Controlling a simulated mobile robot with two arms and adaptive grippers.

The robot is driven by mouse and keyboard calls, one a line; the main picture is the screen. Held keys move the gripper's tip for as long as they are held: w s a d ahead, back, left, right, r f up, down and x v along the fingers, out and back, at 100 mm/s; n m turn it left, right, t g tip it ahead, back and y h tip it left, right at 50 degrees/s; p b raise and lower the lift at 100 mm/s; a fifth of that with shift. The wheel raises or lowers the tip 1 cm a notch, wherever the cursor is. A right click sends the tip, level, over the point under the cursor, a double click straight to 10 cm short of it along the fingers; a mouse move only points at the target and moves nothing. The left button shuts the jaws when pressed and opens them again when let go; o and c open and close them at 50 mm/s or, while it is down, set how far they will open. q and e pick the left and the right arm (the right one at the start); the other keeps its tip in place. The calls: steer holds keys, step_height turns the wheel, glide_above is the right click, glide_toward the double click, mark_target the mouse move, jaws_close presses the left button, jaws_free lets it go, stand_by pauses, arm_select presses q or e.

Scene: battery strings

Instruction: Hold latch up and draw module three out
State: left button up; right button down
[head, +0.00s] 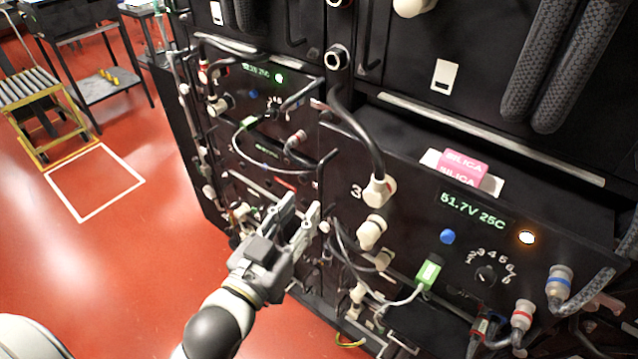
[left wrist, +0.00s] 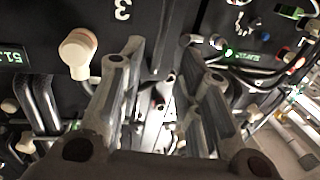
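Module three (head: 408,222) is the black unit with a "3" on its front and a display reading "51.7V 25C". My left gripper (head: 304,208) is in front of the rack, at the left edge of this module. Its two fingers (left wrist: 168,75) stand apart in the left wrist view, with pale metal parts visible behind the gap. I cannot tell which part is the latch, or whether the fingers touch anything. My right gripper is not in view.
A cream plug with a thick black cable (head: 378,190) stands out from the module, just right of my left gripper. A green-tipped connector (head: 428,272) and loose cables hang below. Pink "SILICA" packets (head: 460,170) rest on top. Red floor (head: 130,240) is open at left.

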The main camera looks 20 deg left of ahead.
mark_target(319, 187)
arm_select(q)
steer(key=w, duration=0.2)
steer(key=w+p, duration=0.1)
steer(key=w, duration=0.2)
steer(key=w+d+p, duration=0.1)
steer(key=w, duration=0.1)
steer(key=shift+w+d, duration=0.1)
steer(key=shift+w, duration=0.15)
steer(key=shift+w+d+p, duration=0.1)
steer(key=shift+w+p, duration=0.2)
steer(key=shift+w, duration=0.25)
steer(key=shift+c, duration=0.5)
jaws_close()
